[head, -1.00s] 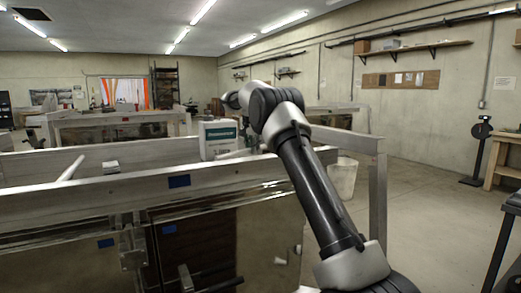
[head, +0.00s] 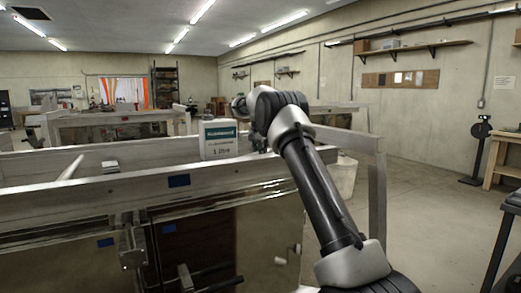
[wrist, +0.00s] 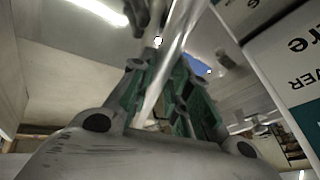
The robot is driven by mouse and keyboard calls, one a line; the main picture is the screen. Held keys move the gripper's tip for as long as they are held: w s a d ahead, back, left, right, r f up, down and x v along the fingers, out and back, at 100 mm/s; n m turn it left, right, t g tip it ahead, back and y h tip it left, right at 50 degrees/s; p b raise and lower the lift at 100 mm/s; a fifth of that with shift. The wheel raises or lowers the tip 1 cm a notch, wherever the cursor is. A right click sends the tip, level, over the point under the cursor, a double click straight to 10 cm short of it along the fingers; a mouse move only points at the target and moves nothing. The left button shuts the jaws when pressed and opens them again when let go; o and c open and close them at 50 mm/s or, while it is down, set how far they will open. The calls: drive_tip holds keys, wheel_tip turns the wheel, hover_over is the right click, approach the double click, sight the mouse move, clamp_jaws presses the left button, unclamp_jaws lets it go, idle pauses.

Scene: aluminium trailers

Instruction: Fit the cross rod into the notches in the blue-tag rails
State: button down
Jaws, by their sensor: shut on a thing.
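My gripper (wrist: 163,85) is shut on a pale metal rod (wrist: 172,52), seen in the wrist view running up between the green-padded fingers. In the head view, my gripper (head: 258,142) is small and mostly hidden behind my arm, just right of a white container, and the held rod cannot be made out. I cannot make out the notches, nor whether the rod touches a rail.
The white container (head: 219,140), marked 1 litre, stands close beside my gripper. Another pale rod (head: 70,168) and a small block (head: 110,165) lie on the trailer at left. An upright post (head: 377,200) stands to the right.

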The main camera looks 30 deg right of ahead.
drive_tip(key=c, duration=1.3)
unclamp_jaws()
drive_tip(key=shift+c, duration=0.2)
drive_tip(key=shift+r, duration=0.4)
drive_tip(key=v, duration=1.3)
drive_tip(key=s+a+r+n+y, duration=0.1)
drive_tip(key=s+a+r+n, duration=0.2)
drive_tip(key=s, duration=0.6)
drive_tip(key=s+a+r+n, duration=0.2)
drive_tip(key=s, duration=0.7)
drive_tip(key=s+a+f+n+y, duration=0.1)
drive_tip(key=s+a+f+n, duration=0.1)
drive_tip(key=s, duration=0.7)
drive_tip(key=s+a+f+n, duration=0.2)
drive_tip(key=s, duration=0.7)
drive_tip(key=s+a+f+n, duration=0.1)
drive_tip(key=s+f+n, duration=0.1)
drive_tip(key=s+f, duration=0.4)
drive_tip(key=s+a+f+n+y, duration=0.1)
drive_tip(key=s+f+n, duration=0.1)
drive_tip(key=s+f, duration=0.4)
drive_tip(key=s, duration=0.5)
drive_tip(key=shift+s+a+f+n, duration=0.15)
drive_tip(key=shift+s+f+n, duration=0.2)
drive_tip(key=shift+s+n, duration=0.05)
